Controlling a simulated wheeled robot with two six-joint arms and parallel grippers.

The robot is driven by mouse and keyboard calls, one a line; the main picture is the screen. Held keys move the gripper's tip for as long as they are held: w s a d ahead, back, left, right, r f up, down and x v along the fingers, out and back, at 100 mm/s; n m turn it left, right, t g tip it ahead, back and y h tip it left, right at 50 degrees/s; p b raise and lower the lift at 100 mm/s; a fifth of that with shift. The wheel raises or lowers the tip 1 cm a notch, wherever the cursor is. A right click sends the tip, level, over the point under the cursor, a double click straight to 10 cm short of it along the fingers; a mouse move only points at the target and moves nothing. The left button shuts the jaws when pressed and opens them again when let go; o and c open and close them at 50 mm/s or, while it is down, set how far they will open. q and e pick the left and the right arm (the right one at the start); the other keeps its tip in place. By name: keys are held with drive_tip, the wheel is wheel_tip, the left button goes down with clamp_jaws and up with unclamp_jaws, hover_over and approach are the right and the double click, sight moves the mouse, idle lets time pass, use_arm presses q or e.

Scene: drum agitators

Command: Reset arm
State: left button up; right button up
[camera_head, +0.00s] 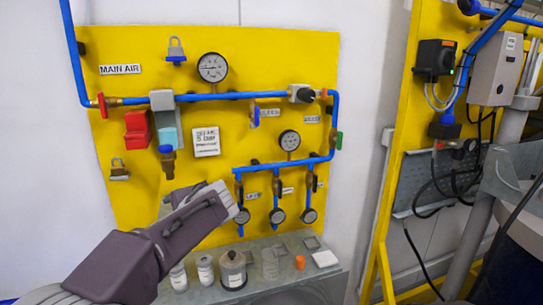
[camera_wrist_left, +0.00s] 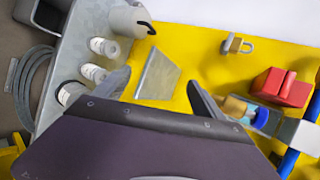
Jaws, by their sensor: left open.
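My left gripper (camera_head: 235,200) comes in from the lower left in the head view, in front of the lower part of the yellow panel (camera_head: 120,60). In the left wrist view my left gripper (camera_wrist_left: 160,85) is open, its two fingers apart with nothing held between them. A flat grey plate (camera_wrist_left: 158,75) on the panel shows between the fingers, behind them. My right gripper is not in view.
The panel carries blue pipes (camera_head: 235,96), gauges (camera_head: 213,67), a red block (camera_head: 137,128) and a padlock (camera_head: 119,170). Below, a grey shelf (camera_head: 325,283) holds several jars and an orange cap (camera_head: 300,262). A second yellow frame (camera_head: 397,150) with cables stands right.

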use_arm(q)
drive_tip(key=s+a+f+n+g+h, duration=0.2)
drive_tip(key=s+f+n+g+h, duration=0.15)
drive_tip(key=s+f, duration=0.85)
drive_tip(key=s+d+f+n+g+h, duration=0.1)
drive_tip(key=s+d+f+n+h, duration=0.1)
drive_tip(key=s+f, duration=0.4)
drive_tip(key=s+d+f+n+g+h, duration=0.2)
drive_tip(key=s+d+f+n, duration=0.3)
drive_tip(key=f, duration=0.4)
drive_tip(key=shift+s+d+f+h, duration=0.25)
drive_tip(key=shift+s+d+h, duration=0.1)
drive_tip(key=shift+s+d, duration=0.2)
idle(4.8)
